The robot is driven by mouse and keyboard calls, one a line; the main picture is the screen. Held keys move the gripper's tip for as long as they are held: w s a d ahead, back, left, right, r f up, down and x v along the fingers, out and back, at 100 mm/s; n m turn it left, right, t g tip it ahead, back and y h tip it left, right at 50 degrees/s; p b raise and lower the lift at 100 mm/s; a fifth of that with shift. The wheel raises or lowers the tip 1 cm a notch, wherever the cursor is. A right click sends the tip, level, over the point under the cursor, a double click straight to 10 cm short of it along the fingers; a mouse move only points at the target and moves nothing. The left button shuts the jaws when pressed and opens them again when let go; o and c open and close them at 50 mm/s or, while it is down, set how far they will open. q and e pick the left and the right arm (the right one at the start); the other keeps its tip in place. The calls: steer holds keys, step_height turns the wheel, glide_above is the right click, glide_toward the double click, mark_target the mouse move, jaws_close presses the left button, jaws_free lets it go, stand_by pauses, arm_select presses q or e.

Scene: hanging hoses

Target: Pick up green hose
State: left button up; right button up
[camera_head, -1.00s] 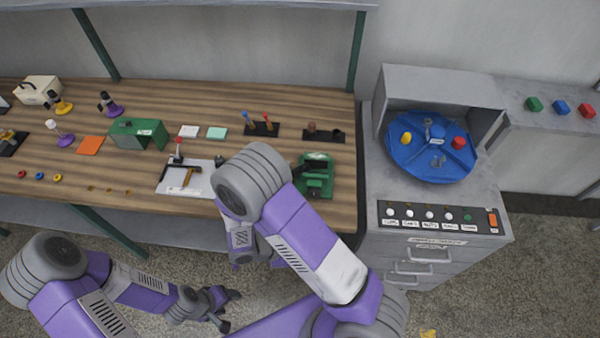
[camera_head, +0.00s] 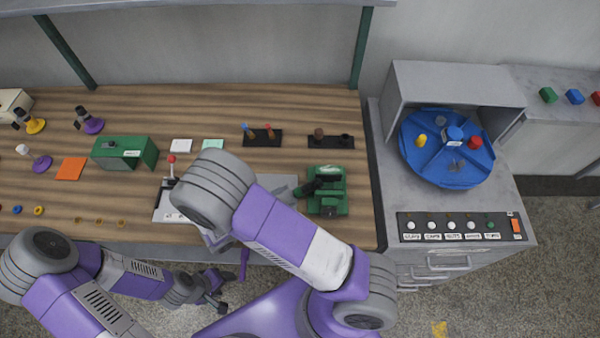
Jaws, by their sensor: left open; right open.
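I cannot make out a green hose in this view. My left gripper (camera_head: 225,291) is open and empty, low in front of the bench's front edge and over the floor. My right arm crosses the middle of the view with its bent elbow over the bench. Its gripper is hidden behind the arm.
The wooden bench (camera_head: 330,100) holds a green box (camera_head: 124,152), a green machine (camera_head: 327,192), a lever plate (camera_head: 168,206) and small stands. On the right, a grey cabinet (camera_head: 470,210) carries a blue divided turntable (camera_head: 445,170) and buttons. Coloured blocks (camera_head: 575,96) sit further right.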

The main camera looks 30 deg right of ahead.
mark_target(303, 190)
steer(key=x, duration=0.7)
steer(key=shift+s+b, duration=0.4)
steer(key=shift+c, duration=0.3)
jaws_close()
